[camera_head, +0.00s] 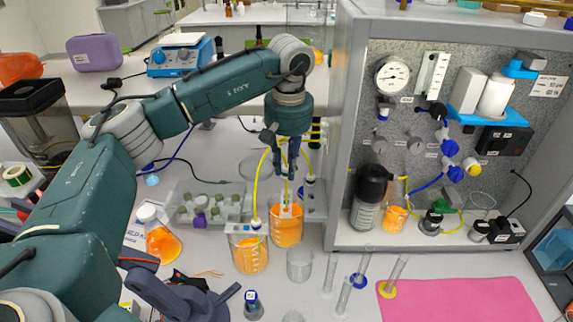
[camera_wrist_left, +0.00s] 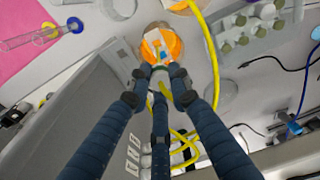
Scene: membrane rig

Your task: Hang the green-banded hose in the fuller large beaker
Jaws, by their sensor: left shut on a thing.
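My left gripper (camera_head: 287,172) points down above the right large beaker (camera_head: 287,232), shut on a yellow hose (camera_head: 286,188). The hose end hangs down at that beaker's mouth, by a white holder on its rim; its band colour is too small to tell. In the left wrist view the fingers (camera_wrist_left: 160,72) close at the orange-filled beaker (camera_wrist_left: 172,42). The left large beaker (camera_head: 250,258) also holds orange liquid, and another yellow hose (camera_head: 256,195) runs into it. The liquid in the right beaker looks higher.
A grey cabinet (camera_head: 342,140) with gauges stands close right of the gripper. An orange flask (camera_head: 160,240) and a vial tray (camera_head: 235,192) are at the left. An empty beaker (camera_head: 300,265) and slim cylinders (camera_head: 345,295) stand in front. A pink mat (camera_head: 460,300) lies front right.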

